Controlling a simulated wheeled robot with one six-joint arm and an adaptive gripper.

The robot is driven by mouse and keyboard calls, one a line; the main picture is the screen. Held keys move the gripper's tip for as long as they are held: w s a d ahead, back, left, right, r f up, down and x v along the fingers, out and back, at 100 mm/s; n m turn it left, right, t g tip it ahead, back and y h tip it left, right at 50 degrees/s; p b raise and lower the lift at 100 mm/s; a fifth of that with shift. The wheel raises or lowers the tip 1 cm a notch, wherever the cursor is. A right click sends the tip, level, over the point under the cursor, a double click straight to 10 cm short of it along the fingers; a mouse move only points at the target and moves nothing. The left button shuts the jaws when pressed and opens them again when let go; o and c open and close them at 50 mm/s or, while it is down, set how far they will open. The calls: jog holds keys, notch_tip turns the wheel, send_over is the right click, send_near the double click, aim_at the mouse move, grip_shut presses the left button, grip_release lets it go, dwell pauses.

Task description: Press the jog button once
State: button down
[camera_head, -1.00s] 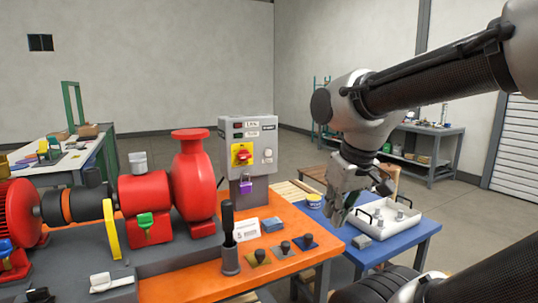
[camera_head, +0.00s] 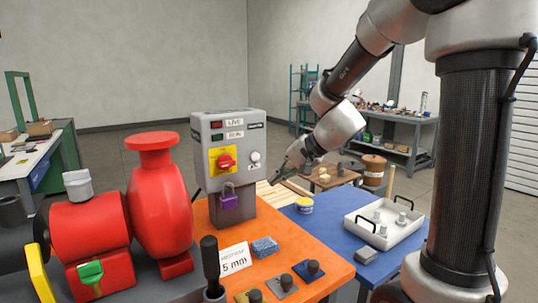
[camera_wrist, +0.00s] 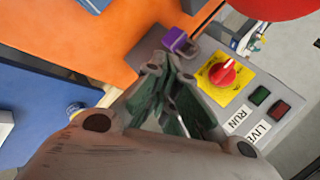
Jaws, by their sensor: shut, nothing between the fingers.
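The grey control box (camera_head: 228,160) stands on a post at the back of the orange bench. A small round white button (camera_head: 255,157) sits on its front face at the right, with a small label too small to read. It seems to be the jog button; in the wrist view it is hidden behind my gripper. My gripper (camera_head: 276,178) is shut and empty, just right of the box and a little below the button, apart from it as far as I can tell. In the wrist view the fingers (camera_wrist: 166,62) point at the box face.
LIVE and RUN lamps sit above. A red pump (camera_head: 160,205) stands left. A white tray (camera_head: 384,238) lies on the blue table at right.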

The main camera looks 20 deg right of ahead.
aim_at(255, 157)
jog(key=shift+w+d+r+m+t, duration=0.15)
jog(key=shift+w+r+t, duration=0.15)
jog(key=shift+w, duration=0.25)
jog(key=shift+w+d+r+m+t, duration=0.1)
jog(key=shift+w+r+m+t, duration=0.15)
jog(key=shift+w, duration=0.25)
jog(key=w+a, duration=0.2)
jog(key=w, duration=0.6)
jog(key=shift+w+a, duration=0.15)
jog(key=shift+a, duration=0.25)
dwell(0.7)
jog(key=shift+w+a, duration=0.1)
jog(key=shift+w, duration=0.25)
jog(key=shift+w+a, duration=0.15)
jog(key=shift+w, duration=0.3)
dwell(0.6)
jog(key=shift+s+r, duration=0.1)
jog(key=shift+s+d, duration=0.25)
jog(key=shift+s, duration=0.45)
